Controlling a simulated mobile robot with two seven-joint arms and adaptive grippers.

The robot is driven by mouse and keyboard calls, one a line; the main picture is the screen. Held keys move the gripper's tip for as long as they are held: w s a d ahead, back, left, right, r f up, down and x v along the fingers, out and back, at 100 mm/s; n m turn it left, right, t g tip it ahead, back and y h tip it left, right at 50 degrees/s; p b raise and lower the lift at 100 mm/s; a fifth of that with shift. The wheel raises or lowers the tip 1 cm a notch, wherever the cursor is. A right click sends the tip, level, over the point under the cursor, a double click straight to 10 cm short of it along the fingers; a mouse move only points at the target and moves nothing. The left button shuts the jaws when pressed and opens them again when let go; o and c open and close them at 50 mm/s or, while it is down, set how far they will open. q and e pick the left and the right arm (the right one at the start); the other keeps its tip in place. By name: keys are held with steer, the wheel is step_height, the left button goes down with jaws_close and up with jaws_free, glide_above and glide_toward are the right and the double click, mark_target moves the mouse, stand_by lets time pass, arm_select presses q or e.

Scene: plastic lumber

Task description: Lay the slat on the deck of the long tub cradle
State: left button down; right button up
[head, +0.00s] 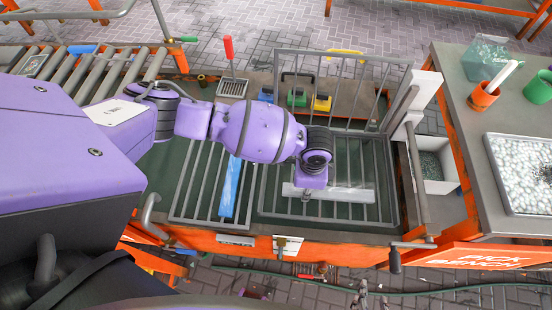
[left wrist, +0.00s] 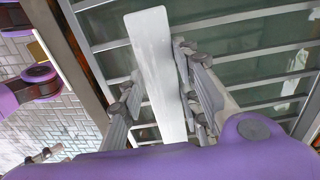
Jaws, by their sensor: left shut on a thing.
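A long white slat (head: 347,194) sticks out to the right from under my left wrist in the head view. In the left wrist view the slat (left wrist: 155,70) runs lengthwise between the fingers of my left gripper (left wrist: 165,105), which is shut on it.
A blue strip (head: 230,187) lies on the left-hand rack. A raised grey barred frame (head: 345,85) stands at the tub's back. A roller conveyor (head: 100,75) is at the left. The pick bench (head: 455,150) at the right bears cups and a tray (head: 490,160).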

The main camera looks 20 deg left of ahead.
arm_select(q)
steer(key=c, duration=1.2)
jaws_free()
steer(key=shift+w+r, duration=0.1)
steer(key=shift+w, duration=0.05)
step_height(320, 180, up, 12)
